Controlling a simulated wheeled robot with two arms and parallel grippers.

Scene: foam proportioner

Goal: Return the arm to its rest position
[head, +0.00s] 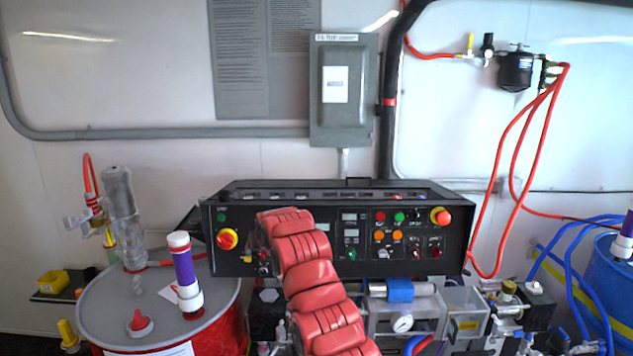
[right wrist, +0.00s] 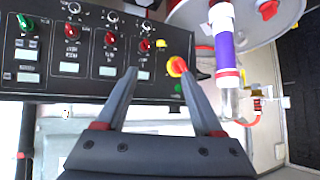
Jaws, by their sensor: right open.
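My right arm (head: 311,274), with red covers, reaches up from the bottom middle of the head view to the black control panel (head: 460,215). Its gripper is hidden behind the arm there. In the right wrist view my right gripper (right wrist: 158,72) is open and empty, with its two dark fingers in front of the panel (right wrist: 75,85). The yellow-and-red knob (right wrist: 177,66) appears close beside the right-hand fingertip; I cannot tell whether they touch. The same knob (head: 228,239) is at the panel's left end in the head view. My left gripper is not in view.
A grey-topped red drum (head: 106,305) with a purple-and-white tube (head: 185,272) stands left of the panel. Pumps and a gauge (head: 402,323) sit below the panel. Red hoses (head: 513,165) hang at the right, near a blue drum (head: 610,290).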

